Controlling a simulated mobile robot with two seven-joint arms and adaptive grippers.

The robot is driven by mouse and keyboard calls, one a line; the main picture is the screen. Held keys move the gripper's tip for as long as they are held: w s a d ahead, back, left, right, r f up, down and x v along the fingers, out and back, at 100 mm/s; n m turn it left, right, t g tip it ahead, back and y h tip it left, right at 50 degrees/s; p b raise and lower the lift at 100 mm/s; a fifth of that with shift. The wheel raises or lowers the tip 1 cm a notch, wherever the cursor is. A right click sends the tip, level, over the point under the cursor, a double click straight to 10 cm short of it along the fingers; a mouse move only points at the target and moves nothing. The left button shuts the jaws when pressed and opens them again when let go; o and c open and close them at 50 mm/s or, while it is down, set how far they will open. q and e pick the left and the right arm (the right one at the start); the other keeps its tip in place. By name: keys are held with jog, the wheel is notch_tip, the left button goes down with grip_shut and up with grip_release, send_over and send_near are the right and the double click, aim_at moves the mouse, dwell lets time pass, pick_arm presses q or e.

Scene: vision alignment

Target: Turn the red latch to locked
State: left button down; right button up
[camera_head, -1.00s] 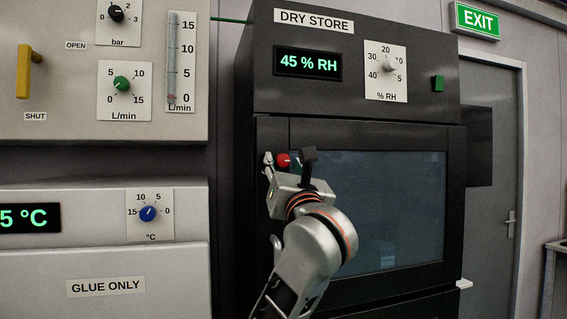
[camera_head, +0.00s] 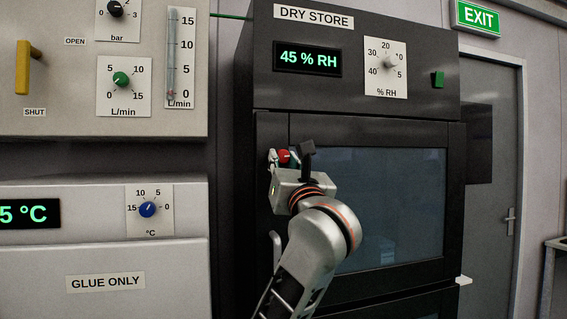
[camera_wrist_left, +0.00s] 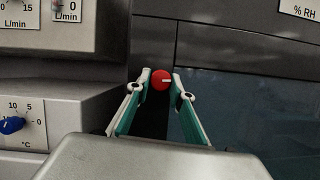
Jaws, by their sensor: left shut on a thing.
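The red latch (camera_head: 284,157) is a small round red knob with a white mark, on the left frame of the dry store's (camera_head: 313,17) door. In the left wrist view the red latch (camera_wrist_left: 161,80) sits between the fingertips of my left gripper (camera_wrist_left: 161,78), its white mark pointing right. My left gripper (camera_head: 283,158) is shut on the latch, one finger on each side. The gripper body hides the area just below the latch in the head view. My right gripper is not in view.
A pale door handle (camera_head: 277,250) stands below the latch, close to my left arm. The dark glass door (camera_head: 390,210) fills the right. A green switch (camera_head: 438,81) and a humidity dial (camera_head: 388,66) are above. The glue cabinet (camera_head: 60,265) stands at left.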

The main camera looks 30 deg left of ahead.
pick_arm(q)
jog(key=n+g+y+b, duration=0.1)
jog(key=n, duration=0.2)
jog(key=shift+w+d+f, duration=0.1)
jog(key=shift+w+f, duration=0.05)
jog(key=n+g+y+b, duration=0.1)
jog(key=n+g, duration=0.1)
jog(key=n, duration=0.2)
jog(key=shift+w, duration=0.1)
jog(key=n+g, duration=0.1)
jog(key=n, duration=0.1)
jog(key=n+g+b, duration=0.1)
jog(key=n, duration=0.2)
jog(key=shift+d+r+y, duration=0.15)
jog(key=shift+r+y, duration=0.05)
jog(key=shift+y, duration=0.2)
jog(key=n+g, duration=0.2)
jog(key=n, duration=0.3)
jog(key=shift+r, duration=0.2)
jog(key=n+g+h, duration=0.1)
jog(key=n+g, duration=0.1)
jog(key=n, duration=0.3)
jog(key=shift+r+p, duration=0.15)
jog(key=shift+p, duration=0.2)
jog(key=shift+w, duration=0.1)
jog(key=c, duration=1.8)
grip_release()
